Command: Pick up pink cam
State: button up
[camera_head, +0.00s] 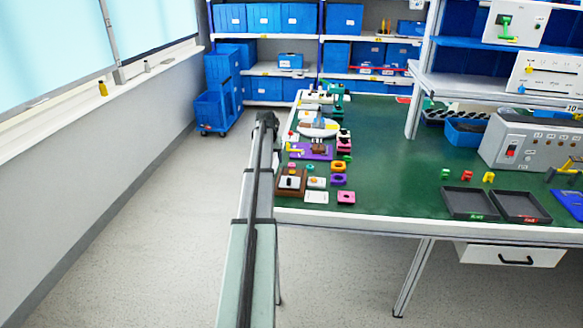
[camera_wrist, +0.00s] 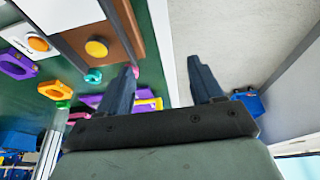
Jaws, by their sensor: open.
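What looks like the pink cam (camera_head: 344,147) lies near the left end of the green table, in a row with a green, a yellow and a purple part. In the wrist view, a pink part (camera_wrist: 78,115) shows small and partly hidden, left of my gripper's base. My gripper (camera_head: 267,120) is beyond the table's left edge, over the floor side and apart from the pink cam. In the wrist view, the two dark fingers of my gripper (camera_wrist: 162,66) are spread with nothing between them.
A brown block (camera_wrist: 105,40) is near my fingers. Dark trays (camera_head: 470,203) stand at right. The table's middle is clear.

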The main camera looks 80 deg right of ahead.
jog(key=s+d+r+m, duration=0.1)
jog(key=s+d+r, duration=0.2)
jog(key=s+r, duration=0.35)
send_over(292, 166)
jog(key=a, duration=0.1)
jog(key=shift+h, duration=0.3)
notch_tip(292, 166, down, 9)
jog(key=shift+s+r, duration=0.1)
jog(key=shift+r, duration=0.1)
jog(key=shift+w+a+x, duration=0.1)
jog(key=shift+w+x, duration=0.1)
jog(key=shift+x, duration=1.15)
jog(key=shift+w+a+x, duration=0.1)
jog(key=shift+w+x, duration=0.1)
jog(key=shift+x, duration=1.15)
jog(key=shift+f, duration=0.1)
jog(key=c, duration=1.1)
